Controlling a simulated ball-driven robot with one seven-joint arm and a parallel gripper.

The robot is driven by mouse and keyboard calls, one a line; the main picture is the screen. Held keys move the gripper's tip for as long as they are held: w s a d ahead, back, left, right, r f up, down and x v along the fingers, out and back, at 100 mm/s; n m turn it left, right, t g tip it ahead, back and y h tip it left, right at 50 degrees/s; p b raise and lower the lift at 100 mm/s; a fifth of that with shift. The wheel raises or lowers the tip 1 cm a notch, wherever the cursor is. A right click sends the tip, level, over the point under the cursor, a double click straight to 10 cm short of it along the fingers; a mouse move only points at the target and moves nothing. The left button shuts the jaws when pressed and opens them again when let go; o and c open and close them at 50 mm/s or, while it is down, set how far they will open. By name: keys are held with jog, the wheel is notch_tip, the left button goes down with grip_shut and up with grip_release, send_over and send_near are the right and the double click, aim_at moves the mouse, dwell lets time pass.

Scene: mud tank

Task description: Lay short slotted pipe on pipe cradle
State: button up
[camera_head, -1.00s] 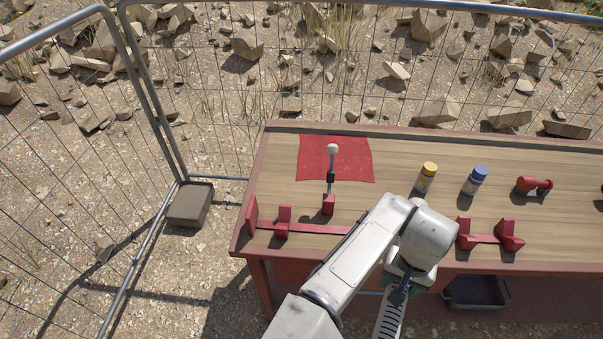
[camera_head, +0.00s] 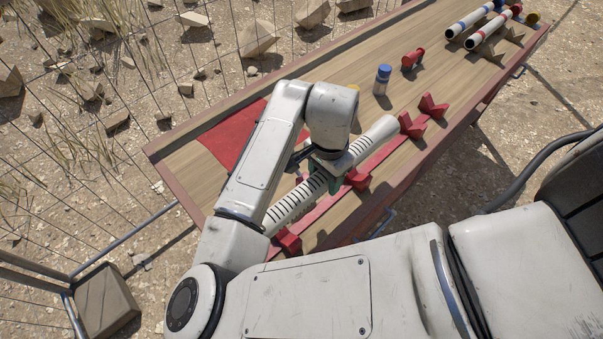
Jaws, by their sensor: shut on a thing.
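The short slotted pipe (camera_head: 287,207) is white with dark slots along one part and a plain far end. My gripper (camera_head: 325,176) is shut on it near its middle, and my wrist hides part of the grip. The pipe slants from lower left to upper right, roughly in line with the red pipe cradle. The red cradle has V-shaped supports (camera_head: 288,241) and (camera_head: 357,180) close to the table's front edge. In the picture the pipe lies just behind and above these supports. I cannot tell whether it touches them.
Further right stand more red V supports (camera_head: 410,126). A blue-capped bottle (camera_head: 382,81) and a red fitting (camera_head: 413,59) stand behind. Two banded white pipes (camera_head: 473,24) rest at the far right. A red mat (camera_head: 234,138) lies back left. A mesh fence (camera_head: 150,70) runs behind the table.

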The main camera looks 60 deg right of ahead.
jog(key=shift+f+b, duration=3.3)
jog(key=shift+f, duration=0.95)
jog(key=shift+a+f+b, duration=0.1)
jog(key=shift+f+b, duration=0.2)
jog(key=shift+f, duration=0.2)
jog(key=o, duration=1.4)
jog(key=shift+r, duration=0.1)
